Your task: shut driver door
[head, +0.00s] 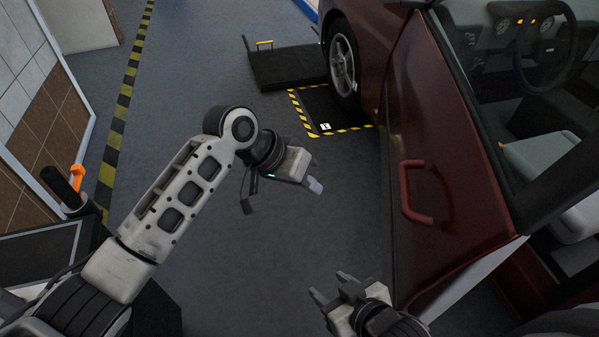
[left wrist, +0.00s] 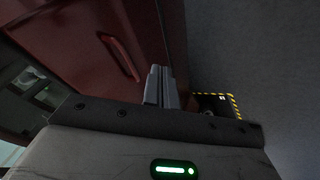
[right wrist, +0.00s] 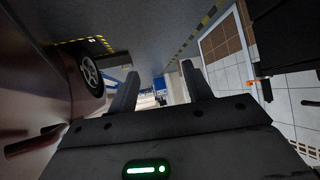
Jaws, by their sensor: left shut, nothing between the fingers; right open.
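The dark red driver door (head: 440,150) of the car stands at the right in the head view. A gap with the car's interior showing lies behind its lower edge, so it stands open. Its red handle (head: 415,192) faces my side; the handle also shows in the left wrist view (left wrist: 121,56). My left gripper (head: 314,185) is shut and empty, left of the door and apart from it. My right gripper (head: 330,285) is open and empty, lower in the view, left of the door's lower part. In the right wrist view the door (right wrist: 40,90) is along the left side.
A front wheel (head: 343,65) stands by a yellow-black marked floor patch (head: 325,110). A dark low platform (head: 287,66) lies farther back. A black-yellow floor stripe (head: 125,95) and a tiled panel (head: 35,110) are at the left. The grey floor between is clear.

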